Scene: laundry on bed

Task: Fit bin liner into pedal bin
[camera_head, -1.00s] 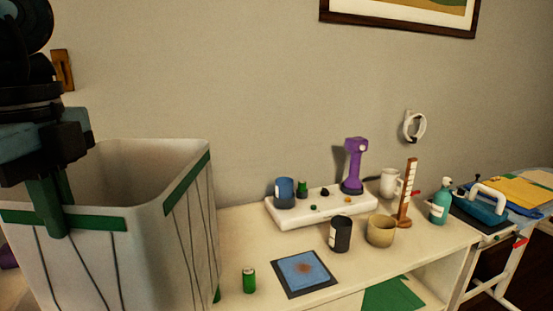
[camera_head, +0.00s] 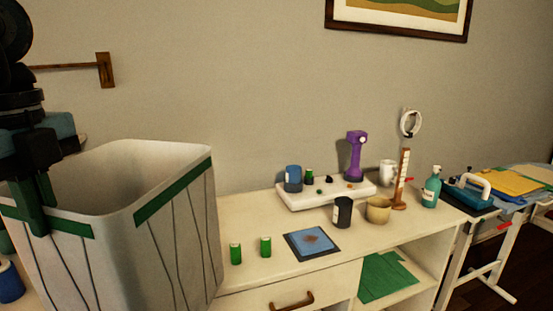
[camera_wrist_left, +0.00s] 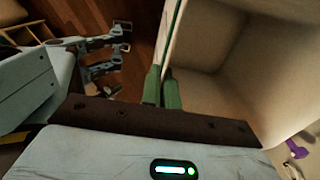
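A large, open-topped, box-shaped white thing with a green band along its rim and dark creases down its sides, seemingly the bin liner (camera_head: 180,240), fills the lower left of the head view. Its pale inside shows in the left wrist view (camera_wrist_left: 270,85). My left gripper (camera_head: 40,218) is at its left rim, with green fingers on both sides of the thin wall. The left wrist view shows the fingertips (camera_wrist_left: 162,72) close together on that wall. I cannot make out a separate pedal bin.
A cream cabinet (camera_head: 255,280) stands behind and right of the liner. On it are two green cans (camera_head: 250,248), a blue mat (camera_head: 312,243), a black cup (camera_head: 342,212), a tan pot (camera_head: 378,210) and a white tray (camera_head: 300,200). An ironing board (camera_head: 525,180) stands at right.

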